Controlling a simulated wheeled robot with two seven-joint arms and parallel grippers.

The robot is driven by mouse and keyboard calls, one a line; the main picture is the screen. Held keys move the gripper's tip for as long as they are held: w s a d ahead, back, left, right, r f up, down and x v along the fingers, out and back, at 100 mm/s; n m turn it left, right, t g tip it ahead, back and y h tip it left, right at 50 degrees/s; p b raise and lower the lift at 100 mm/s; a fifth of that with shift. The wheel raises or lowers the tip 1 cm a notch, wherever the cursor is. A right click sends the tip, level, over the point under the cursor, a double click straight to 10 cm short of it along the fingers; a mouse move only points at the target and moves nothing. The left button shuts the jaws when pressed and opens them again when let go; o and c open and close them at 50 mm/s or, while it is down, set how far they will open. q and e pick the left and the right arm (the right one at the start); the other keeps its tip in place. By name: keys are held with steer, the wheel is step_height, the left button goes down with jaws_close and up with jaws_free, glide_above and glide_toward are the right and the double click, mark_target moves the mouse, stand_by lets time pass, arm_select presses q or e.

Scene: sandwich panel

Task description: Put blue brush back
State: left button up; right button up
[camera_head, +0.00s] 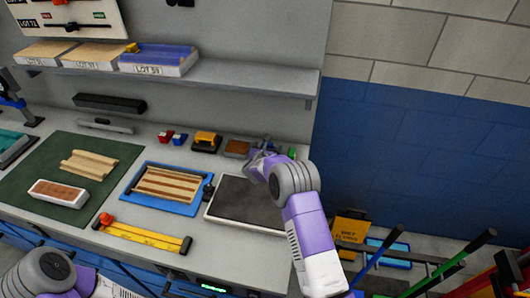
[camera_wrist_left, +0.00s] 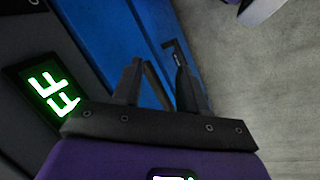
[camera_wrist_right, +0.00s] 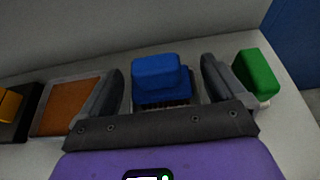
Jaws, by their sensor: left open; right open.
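The blue brush (camera_wrist_right: 157,76) shows in the right wrist view, with its blue block on top and dark bristles underneath. The fingers are open, with a gap visible on both sides of the brush. In the head view my right gripper (camera_head: 262,157) is at the back right of the bench and mostly hides the brush. My left gripper (camera_wrist_left: 160,75) is open and empty in front of the blue cabinet front, below the bench.
A green block (camera_wrist_right: 256,73) stands close right of my right gripper. A brown pad in a grey frame (camera_wrist_right: 68,104) lies to its left. A shelf hangs above.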

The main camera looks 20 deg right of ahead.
steer(key=v, duration=1.2)
steer(key=shift+r, duration=0.1)
